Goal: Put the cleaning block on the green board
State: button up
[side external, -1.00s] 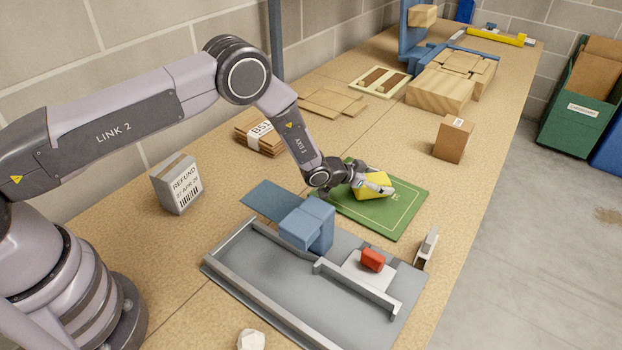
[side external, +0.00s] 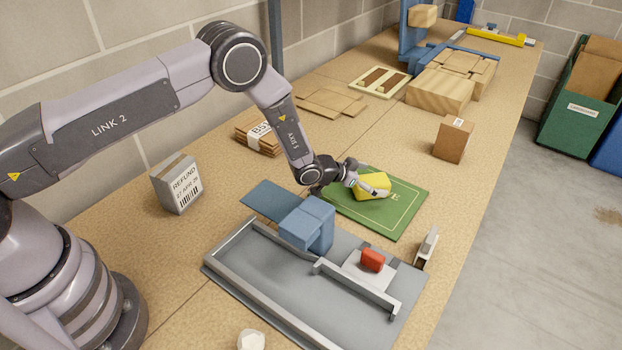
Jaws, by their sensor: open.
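The yellow cleaning block (side external: 374,187) rests on the green board (side external: 397,222), a little to the left of its middle. The board lies flat on the bench and has a pale border line and lettering, partly covered by the block. My gripper (side external: 368,181) is open and reaches in from the left. Its fingers are at the left and upper side of the block, and one fingertip overlaps the block in this view. I cannot tell whether a finger still touches it.
A grey metal fixture (side external: 260,292) with a blue block (side external: 307,226) and a red part (side external: 373,260) stands in front of the board. A small carton (side external: 453,139) is behind it, and a grey box (side external: 177,184) labelled REFUND is at left.

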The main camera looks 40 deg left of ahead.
jog(key=v, duration=0.9)
jog(key=shift+s+a+r, duration=0.2)
jog(key=s+a+r+n+y, duration=0.1)
jog(key=s+a+r+y, duration=0.2)
jog(key=r, duration=0.6)
jog(key=s+a+r+n+g, duration=0.1)
jog(key=s+a+r, duration=0.1)
jog(key=a+r, duration=0.5)
jog(key=s+a+r+n+y, duration=0.1)
jog(key=s+a+r+y, duration=0.15)
jog(key=r, duration=0.75)
jog(key=s+a+r+n+g, duration=0.1)
jog(key=s+a+r, duration=0.1)
jog(key=s, duration=0.8)
jog(key=s+a+r+n+g, duration=0.1)
jog(key=s+a+r, duration=0.1)
jog(key=s, duration=0.8)
jog(key=s+a+r+n+g, duration=0.1)
jog(key=s+a+r+n, duration=0.1)
jog(key=s, duration=0.8)
jog(key=shift+a+r+g+y, duration=0.25)
jog(key=shift+r+g+y, duration=0.1)
jog(key=shift+g+y, duration=0.1)
